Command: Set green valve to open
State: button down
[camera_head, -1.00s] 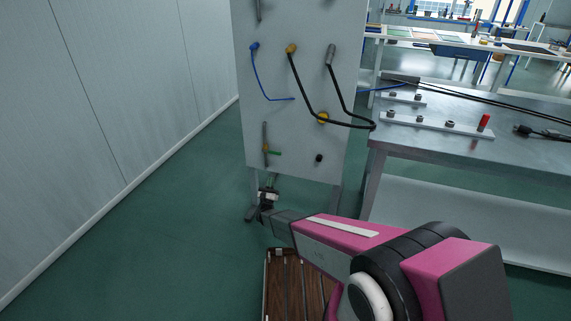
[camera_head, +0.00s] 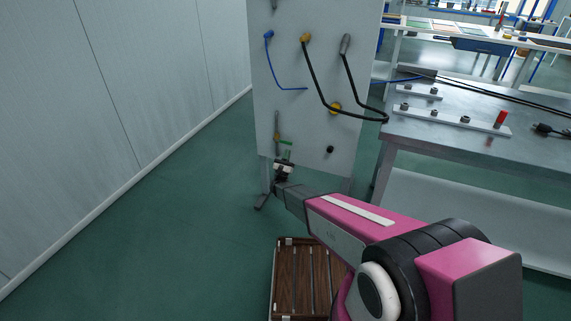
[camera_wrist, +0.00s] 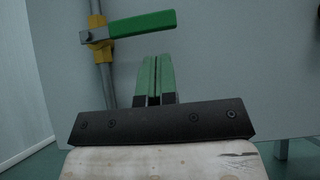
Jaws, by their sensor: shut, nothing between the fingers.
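The green valve is on a vertical pipe at the lower left of the upright panel. In the wrist view its green lever (camera_wrist: 142,24) sticks out to the right, across the pipe, from a yellow valve body (camera_wrist: 97,33). In the head view the green lever (camera_head: 286,142) looks small, beside the yellow body (camera_head: 277,137). My gripper (camera_wrist: 156,59) has its two green fingers together, with nothing between them. The fingertips show just below the lever in the wrist view. In the head view my gripper (camera_head: 287,155) is right below the lever. I cannot tell whether they touch.
The grey panel (camera_head: 310,120) also carries a blue cable (camera_head: 275,70), black hoses (camera_head: 316,85) and a black knob (camera_head: 330,150). A metal workbench (camera_head: 450,145) stands to the right. A plain wall (camera_head: 130,90) runs along the left, with clear green floor before it.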

notch_tip(320, 180, up, 2)
jog(key=shift+r, duration=0.1)
jog(key=shift+s+d+r+n+t+y, duration=0.1)
jog(key=shift+r+n+t+y, duration=0.15)
jog(key=shift+n+y, duration=0.55)
jog(key=shift+s+d+r+n+t+y, duration=0.1)
jog(key=shift+r+n+t+y, duration=0.15)
jog(key=shift+n+y, duration=0.55)
jog(key=shift+w+a+r+n+g+y, duration=0.3)
jog(key=shift+a+r+n+g+y, duration=0.4)
jog(key=shift+r+n+g+y, duration=2.25)
jog(key=shift+w+a+r+n+g+y, duration=0.25)
jog(key=shift+a+n+y, duration=1)
jog(key=shift+n, duration=3.45)
jog(key=shift+w+a+r+n+g+y, duration=0.3)
jog(key=shift+r+n+g+y, duration=1.3)
jog(key=shift+n+y, duration=1.75)
jog(key=shift+r+n+h, duration=0.15)
jog(key=shift+n+h, duration=0.35)
jog(key=shift+h, duration=0.05)
jog(key=shift+d, duration=0.2)
